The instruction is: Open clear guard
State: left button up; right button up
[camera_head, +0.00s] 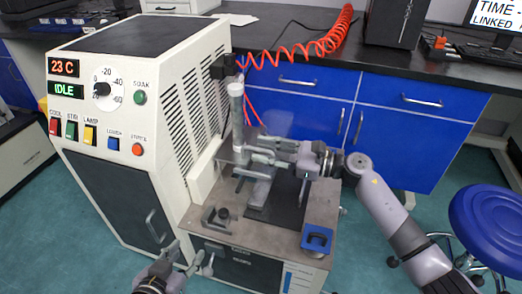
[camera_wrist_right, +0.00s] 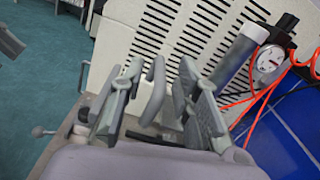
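The clear guard (camera_head: 277,124) shows only as a faint see-through patch against the blue cabinet, above the test stand; its edges and whether it is open are hard to make out. My right gripper (camera_head: 260,150) reaches in from the right over the stand, beside the upright grey cylinder. In the right wrist view its fingers (camera_wrist_right: 158,112) are spread apart, with grey bar-like parts between them; I cannot tell if these belong to the guard. No grasp shows. My left gripper (camera_head: 192,262) is low at the front, left of the stand, with its fingers apart and empty.
The white cabinet (camera_head: 130,42) with display and buttons stands at left. The metal stand top (camera_head: 225,236) holds a small dark fixture (camera_head: 216,218) and a blue square holder (camera_head: 317,239). A red coiled hose (camera_head: 300,52) hangs behind. A blue stool (camera_head: 490,215) is at right.

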jog(key=shift+w+a, duration=0.2)
jog(key=shift+a, duration=0.45)
jog(key=shift+c, duration=0.5)
grip_shut()
